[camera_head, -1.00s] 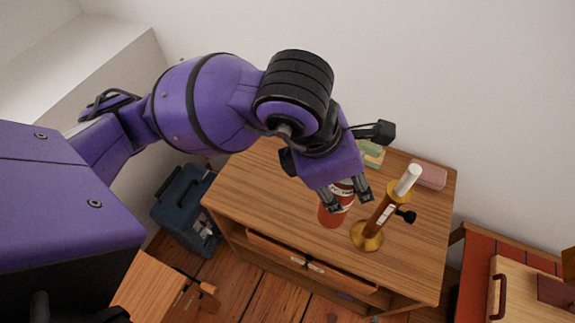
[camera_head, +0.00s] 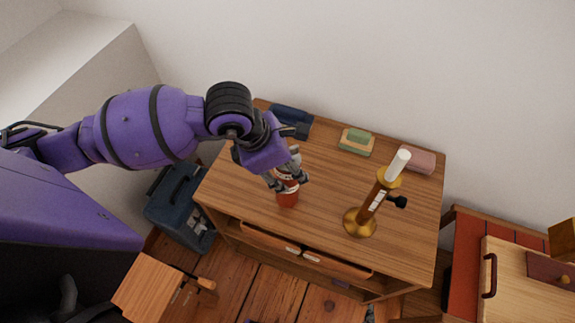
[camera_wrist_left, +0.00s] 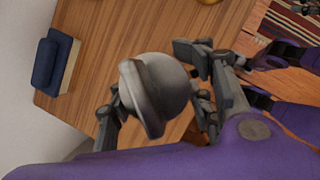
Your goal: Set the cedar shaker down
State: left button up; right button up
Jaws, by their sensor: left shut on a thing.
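The cedar shaker (camera_head: 288,199) is a red cylinder with a pale band, over the front left part of the wooden table top (camera_head: 325,215). My left gripper (camera_head: 288,183) is shut around its upper part from above. In the left wrist view, the shaker's grey domed cap (camera_wrist_left: 158,88) sits between the fingers, which hide much of its body. I cannot tell whether its base touches the table.
A brass candlestick (camera_head: 361,222) with a white candle stands right of the shaker. The table between shaker and back row is clear.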

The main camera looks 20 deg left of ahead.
pick_arm(q)
jog(key=shift+f, duration=0.2)
jog(key=o, duration=1.7)
pick_arm(e)
jog(key=shift+w, duration=0.3)
pick_arm(q)
jog(key=shift+r, duration=0.2)
pick_arm(e)
jog(key=shift+s, duration=0.1)
pick_arm(q)
jog(key=v, duration=1.2)
jog(key=shift+d, duration=0.1)
pick_arm(e)
jog(key=shift+r, duration=0.35)
